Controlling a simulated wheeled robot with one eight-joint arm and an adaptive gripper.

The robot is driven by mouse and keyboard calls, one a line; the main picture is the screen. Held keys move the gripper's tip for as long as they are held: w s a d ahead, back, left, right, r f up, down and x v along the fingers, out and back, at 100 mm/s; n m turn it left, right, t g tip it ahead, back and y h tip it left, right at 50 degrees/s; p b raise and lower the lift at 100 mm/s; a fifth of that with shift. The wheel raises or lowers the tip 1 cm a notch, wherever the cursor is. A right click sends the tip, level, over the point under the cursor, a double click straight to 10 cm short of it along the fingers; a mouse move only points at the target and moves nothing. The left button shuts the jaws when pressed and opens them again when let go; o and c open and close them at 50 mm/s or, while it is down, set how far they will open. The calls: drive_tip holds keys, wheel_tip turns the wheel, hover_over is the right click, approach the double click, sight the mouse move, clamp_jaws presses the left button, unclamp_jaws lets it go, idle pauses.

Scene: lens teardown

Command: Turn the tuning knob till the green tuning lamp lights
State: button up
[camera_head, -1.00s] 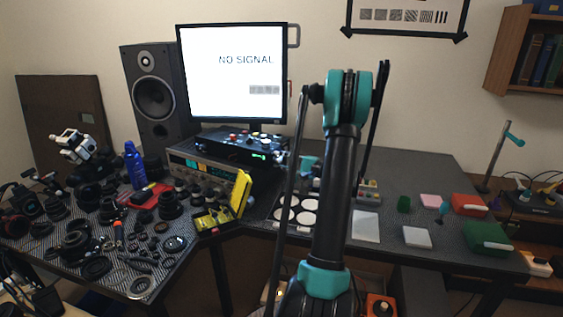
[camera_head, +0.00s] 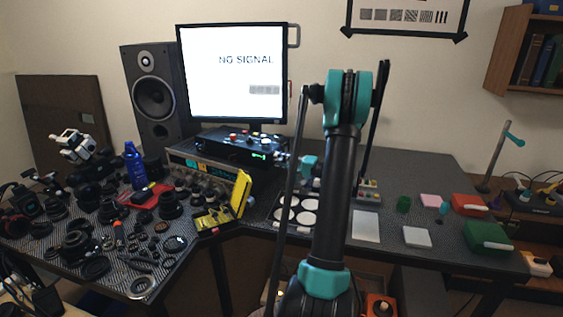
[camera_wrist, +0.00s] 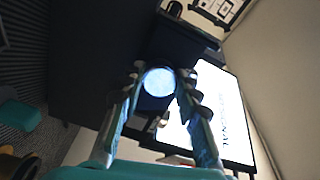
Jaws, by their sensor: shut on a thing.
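My gripper (camera_wrist: 154,98) is shut on a round, dark-bodied knob (camera_wrist: 158,82) with a pale bluish face, one finger on each side. In the head view my gripper (camera_head: 283,160) is at the right end of a black control box (camera_head: 215,147) below the monitor, partly hidden by my arm. The knob cannot be made out there. A small green glowing readout (camera_head: 259,156) shows on the box front. I cannot tell a separate green tuning lamp or whether it is lit.
The monitor (camera_head: 232,80) reads NO SIGNAL. A silver instrument (camera_head: 180,160) with an orange and teal display and a yellow stand (camera_head: 241,193) are close by. Lens parts crowd the left table. A red box (camera_head: 470,204) and green box (camera_head: 487,238) lie at right.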

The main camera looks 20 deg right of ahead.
drive_tip(key=shift+n, duration=0.3)
drive_tip(key=o, duration=1.2)
drive_tip(key=shift+c, duration=0.2)
drive_tip(key=shift+d, duration=0.1)
drive_tip(key=v, duration=1.2)
